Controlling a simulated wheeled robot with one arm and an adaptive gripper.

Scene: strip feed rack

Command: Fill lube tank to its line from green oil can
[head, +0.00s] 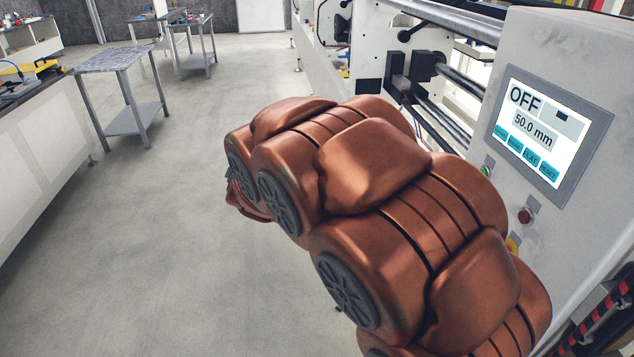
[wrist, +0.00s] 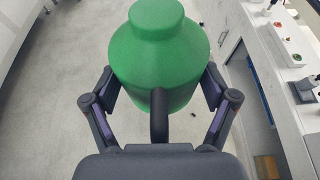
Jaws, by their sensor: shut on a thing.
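The green oil can (wrist: 158,60) fills the upper middle of the wrist view. It has a rounded green body, a round cap-like top and a dark handle (wrist: 159,115) on the side facing the camera. My gripper (wrist: 160,88) is shut on the can, with one finger at each side of the body. In the head view my own copper-coloured arm hides the gripper and the can. I cannot make out the lube tank or its line in either view.
The machine's control panel (head: 545,125) stands at the right and reads OFF and 50.0 mm. Rollers (head: 455,70) lie behind it. A grey table (head: 112,60) and a workbench (head: 40,150) are at the left. The floor (head: 150,230) between is clear.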

